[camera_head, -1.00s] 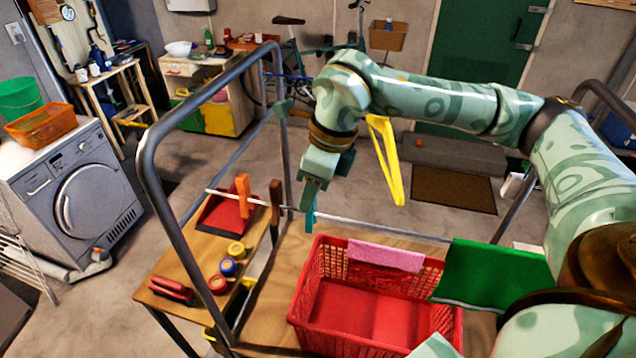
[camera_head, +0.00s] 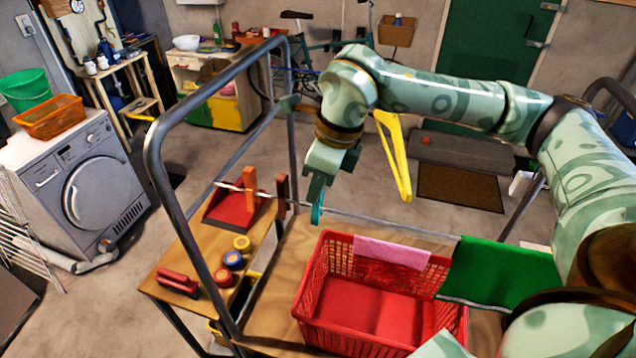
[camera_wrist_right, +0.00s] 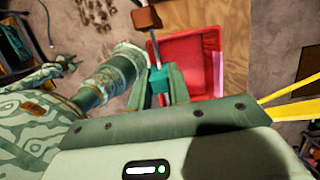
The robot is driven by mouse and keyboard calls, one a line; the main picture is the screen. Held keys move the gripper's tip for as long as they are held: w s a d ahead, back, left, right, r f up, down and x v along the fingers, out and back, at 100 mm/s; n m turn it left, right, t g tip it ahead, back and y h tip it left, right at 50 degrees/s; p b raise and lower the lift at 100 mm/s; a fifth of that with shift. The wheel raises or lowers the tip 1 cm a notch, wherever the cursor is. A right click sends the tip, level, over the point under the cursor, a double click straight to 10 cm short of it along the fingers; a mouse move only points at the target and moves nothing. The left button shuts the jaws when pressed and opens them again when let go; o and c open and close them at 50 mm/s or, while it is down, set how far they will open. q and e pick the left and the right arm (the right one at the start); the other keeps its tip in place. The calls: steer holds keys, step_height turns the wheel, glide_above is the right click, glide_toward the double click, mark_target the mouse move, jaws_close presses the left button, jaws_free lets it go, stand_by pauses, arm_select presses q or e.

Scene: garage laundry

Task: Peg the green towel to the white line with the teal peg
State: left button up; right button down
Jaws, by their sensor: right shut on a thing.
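My right gripper (camera_head: 318,190) is shut on the teal peg (camera_head: 316,214), which points down beside the white line (camera_head: 388,224). In the right wrist view the teal peg (camera_wrist_right: 158,79) sits between the fingers, with the line (camera_wrist_right: 155,50) running up to it. I cannot tell whether peg and line touch. The green towel (camera_head: 505,272) hangs at the right end of the line, well to the right of the gripper; my arm hides part of its right side.
An orange peg (camera_head: 250,186) and a brown peg (camera_head: 282,194) are at the line's left end. A red basket (camera_head: 330,331) with a pink cloth (camera_head: 391,252) on its rim stands below. Metal rails (camera_head: 170,200) frame the left; a yellow hanger (camera_head: 394,158) shows behind the arm.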

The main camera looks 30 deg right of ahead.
steer(key=shift+w+a+p+v, duration=0.1)
steer(key=shift+a+p+v, duration=0.05)
steer(key=shift+p+v, duration=0.55)
steer(key=shift+w+a+p+v, duration=0.15)
steer(key=shift+p+v, duration=0.25)
steer(key=shift+v, duration=0.5)
steer(key=shift+w+a+p+v, duration=0.1)
steer(key=shift+p+v, duration=0.45)
steer(key=shift+v, duration=0.25)
steer(key=shift+r, duration=0.1)
